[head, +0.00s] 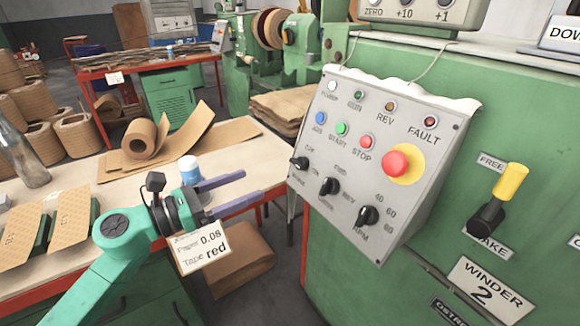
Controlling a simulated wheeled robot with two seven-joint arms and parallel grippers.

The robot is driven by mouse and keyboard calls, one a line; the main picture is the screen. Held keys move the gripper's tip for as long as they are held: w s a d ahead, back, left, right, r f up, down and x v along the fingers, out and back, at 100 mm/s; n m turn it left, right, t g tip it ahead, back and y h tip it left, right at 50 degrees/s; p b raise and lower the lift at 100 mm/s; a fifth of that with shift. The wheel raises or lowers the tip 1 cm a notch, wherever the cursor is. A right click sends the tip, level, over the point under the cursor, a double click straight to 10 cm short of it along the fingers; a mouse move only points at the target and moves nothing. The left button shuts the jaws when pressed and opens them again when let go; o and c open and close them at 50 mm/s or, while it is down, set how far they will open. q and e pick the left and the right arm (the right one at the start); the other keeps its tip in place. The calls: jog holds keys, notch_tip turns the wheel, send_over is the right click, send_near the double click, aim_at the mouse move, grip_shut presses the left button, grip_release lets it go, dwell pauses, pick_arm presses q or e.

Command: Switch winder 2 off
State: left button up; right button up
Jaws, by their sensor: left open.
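Winder 2's control box (415,225) is a tilted grey panel on the green machine, above the "WINDER 2" label (487,292). Its black left switch (300,163), by the "OFF" mark, sits at the panel's left edge; I cannot tell its exact setting. Beside it are a middle switch (328,186) and an RPM knob (368,216). Above are the red stop button (366,142), green start button (341,128) and red mushroom button on yellow (395,162). My left gripper (252,185) is open and empty, left of the panel and apart from it. My right gripper is out of view.
A tag (202,248) reading "Paper 0.08 Tape red" hangs below the gripper. A yellow-handled brake lever (511,182) stands right of the panel.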

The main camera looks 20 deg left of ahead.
aim_at(294, 165)
pick_arm(q)
jog(key=p+x, duration=0.1)
jog(key=x, duration=0.4)
jog(key=p+x, duration=0.2)
jog(key=x, duration=0.3)
jog(key=shift+w+r, duration=0.1)
jog(key=shift+w, duration=0.4)
jog(key=shift+w+d, duration=0.2)
jog(key=shift+w, duration=0.05)
jog(key=shift+w+d+f, duration=0.1)
jog(key=shift+f, duration=0.15)
grip_shut()
